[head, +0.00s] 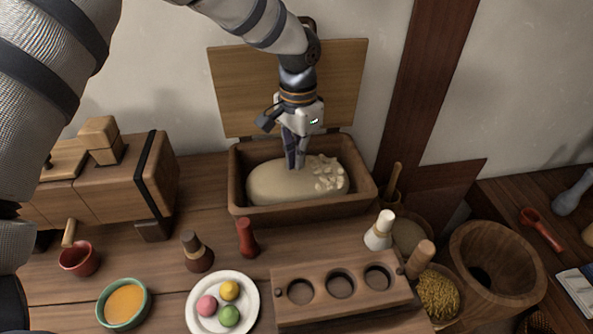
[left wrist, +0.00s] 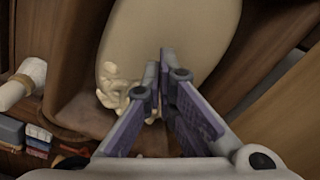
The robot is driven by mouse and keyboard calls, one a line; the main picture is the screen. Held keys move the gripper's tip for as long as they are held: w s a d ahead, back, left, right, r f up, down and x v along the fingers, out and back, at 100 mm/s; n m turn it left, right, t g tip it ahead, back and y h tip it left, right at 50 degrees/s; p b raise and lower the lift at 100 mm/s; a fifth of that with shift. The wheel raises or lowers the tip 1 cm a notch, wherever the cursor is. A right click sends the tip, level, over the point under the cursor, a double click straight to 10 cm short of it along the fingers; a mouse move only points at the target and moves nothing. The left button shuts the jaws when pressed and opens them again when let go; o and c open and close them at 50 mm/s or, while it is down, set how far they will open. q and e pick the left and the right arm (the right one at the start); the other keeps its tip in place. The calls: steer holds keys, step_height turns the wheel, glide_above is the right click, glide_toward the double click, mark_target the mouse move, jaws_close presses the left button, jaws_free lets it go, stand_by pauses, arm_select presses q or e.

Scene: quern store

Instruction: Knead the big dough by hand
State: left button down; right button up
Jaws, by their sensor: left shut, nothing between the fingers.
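The big dough (head: 275,184) is a pale oval mass in a wooden trough (head: 300,212) with its lid (head: 290,80) standing open behind. Small lumps (head: 328,172) lie on its right end. My left gripper (head: 295,166) points straight down over the middle of the dough, with its fingers shut and empty. Its tips appear at the dough's surface; I cannot tell whether they touch or press in. In the left wrist view the dough (left wrist: 165,35) fills the middle, beyond the closed fingertips (left wrist: 164,55). My right gripper is not in view.
In front stand a wooden block with round holes (head: 340,307), a plate with coloured balls (head: 247,287), a green bowl (head: 123,302) and small bottles. A wooden box (head: 110,190) stands left. A large wooden bucket (head: 497,270) and a grain bowl (head: 437,296) stand right.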

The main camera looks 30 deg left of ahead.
arm_select(q)
steer(key=shift+f, duration=0.15)
stand_by(0.3)
step_height(320, 180, up, 6)
steer(key=p, duration=0.1)
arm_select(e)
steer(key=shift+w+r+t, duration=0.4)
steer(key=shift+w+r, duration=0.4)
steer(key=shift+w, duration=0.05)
